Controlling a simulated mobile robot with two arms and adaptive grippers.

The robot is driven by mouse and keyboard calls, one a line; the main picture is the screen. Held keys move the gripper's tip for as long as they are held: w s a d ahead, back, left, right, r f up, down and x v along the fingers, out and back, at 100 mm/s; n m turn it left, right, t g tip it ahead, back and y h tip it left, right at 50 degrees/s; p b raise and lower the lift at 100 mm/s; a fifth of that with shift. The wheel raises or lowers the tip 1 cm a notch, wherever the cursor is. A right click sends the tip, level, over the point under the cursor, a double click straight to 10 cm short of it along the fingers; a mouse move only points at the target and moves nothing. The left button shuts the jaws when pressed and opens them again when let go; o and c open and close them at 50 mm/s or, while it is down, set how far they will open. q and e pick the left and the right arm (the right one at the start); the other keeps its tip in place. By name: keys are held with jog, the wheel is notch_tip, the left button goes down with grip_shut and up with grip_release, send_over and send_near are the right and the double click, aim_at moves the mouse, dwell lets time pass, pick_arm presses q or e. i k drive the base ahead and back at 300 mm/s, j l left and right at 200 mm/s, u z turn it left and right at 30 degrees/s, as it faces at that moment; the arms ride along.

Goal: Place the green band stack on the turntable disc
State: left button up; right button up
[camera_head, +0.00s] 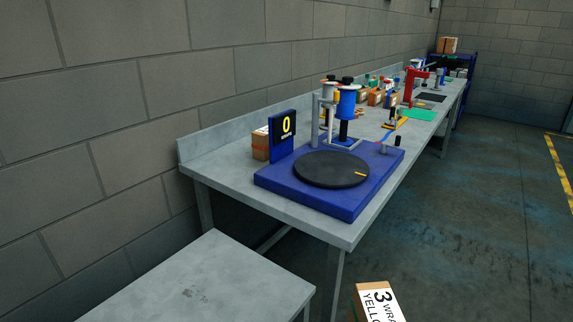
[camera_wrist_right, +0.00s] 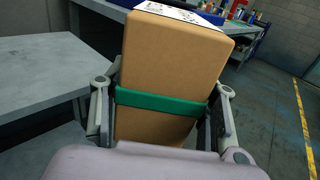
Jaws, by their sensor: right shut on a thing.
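The green band stack is a tan cardboard block (camera_wrist_right: 178,60) with a green band (camera_wrist_right: 160,102) around it, in the right wrist view. My right gripper (camera_wrist_right: 164,112) is shut on it, one finger at each side near the band. The top of the stack (camera_head: 379,302), with a white label reading "3 WRA… YELLO…", shows at the bottom edge of the head view. It is in front of the bench and apart from the disc. The black turntable disc (camera_head: 325,172), with a short orange mark, is empty on its blue base (camera_head: 300,198). My left gripper is not in view.
Boxes and tools crowd the far bench. A bare grey table (camera_head: 205,280) is at the lower left. The floor at right is clear.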

aim_at(331, 166)
jog(key=l+u, duration=0.2)
jog(key=u, duration=0.2)
jog(key=l+u, duration=0.25)
jog(key=u, duration=0.15)
jog(key=l+u, duration=0.2)
jog(key=u, duration=0.25)
jog(key=k+l+u, duration=0.1)
jog(key=u, duration=0.3)
jog(key=l+u, duration=0.3)
jog(key=u, duration=0.2)
jog(key=k+l+u, duration=0.2)
jog(key=u, duration=0.3)
jog(key=k+l+u, duration=0.15)
jog(key=u, duration=0.35)
jog(key=k+l+u, duration=0.2)
jog(key=u, duration=0.3)
jog(key=k+l+u, duration=0.45)
jog(key=k+u, duration=0.2)
jog(key=k, duration=0.3)
jog(key=k+u, duration=0.35)
jog(key=k, duration=0.2)
jog(key=k+z, duration=0.15)
jog(key=k, duration=0.3)
jog(key=k+l+z, duration=0.15)
jog(key=k, duration=0.3)
jog(key=k+l+z, duration=0.15)
jog(key=k, duration=0.25)
jog(key=k+l+z, duration=0.15)
jog(key=k, duration=0.3)
